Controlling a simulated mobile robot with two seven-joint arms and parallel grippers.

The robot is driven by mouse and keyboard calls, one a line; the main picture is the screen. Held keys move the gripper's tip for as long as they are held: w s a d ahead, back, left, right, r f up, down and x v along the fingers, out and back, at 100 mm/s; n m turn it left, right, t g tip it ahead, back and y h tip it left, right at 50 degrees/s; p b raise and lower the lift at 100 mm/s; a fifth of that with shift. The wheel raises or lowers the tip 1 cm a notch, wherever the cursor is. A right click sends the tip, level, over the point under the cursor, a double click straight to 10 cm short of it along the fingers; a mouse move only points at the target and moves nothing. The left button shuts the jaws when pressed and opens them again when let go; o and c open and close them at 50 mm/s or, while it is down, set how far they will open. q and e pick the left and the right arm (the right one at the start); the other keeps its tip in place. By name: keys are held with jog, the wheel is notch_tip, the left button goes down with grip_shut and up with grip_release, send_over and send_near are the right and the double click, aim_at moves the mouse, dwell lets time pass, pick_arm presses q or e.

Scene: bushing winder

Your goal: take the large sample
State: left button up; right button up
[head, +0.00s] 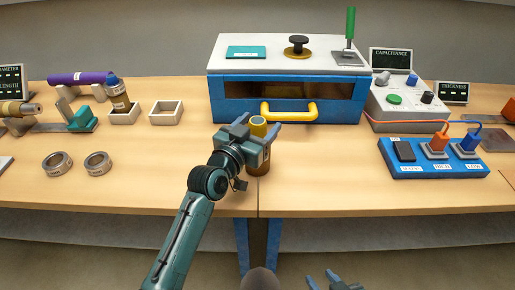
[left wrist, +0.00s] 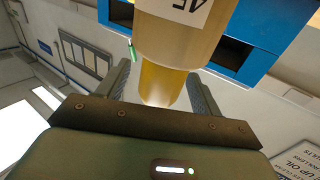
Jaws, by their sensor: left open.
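A cylindrical sample with a yellow top and a brown lower part (head: 258,168) stands upright on the table in front of the blue cabinet. My left gripper (head: 258,126) is open, with its fingers on either side of the upper part. In the left wrist view the sample (left wrist: 178,38) appears large, with a white label whose lettering is cut off. Its yellow end (left wrist: 158,83) lies between the two open fingers (left wrist: 160,88); contact cannot be told. My right gripper (head: 324,280) shows only partly at the bottom edge, its fingertips apart and empty.
A blue cabinet (head: 288,92) with a yellow handle (head: 288,111) stands just behind. A blue switch box (head: 432,172) is at right. The front table centre-right is clear.

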pick_arm(q)
jog(key=shift+c, duration=0.4)
grip_shut()
jog(key=shift+r, duration=0.1)
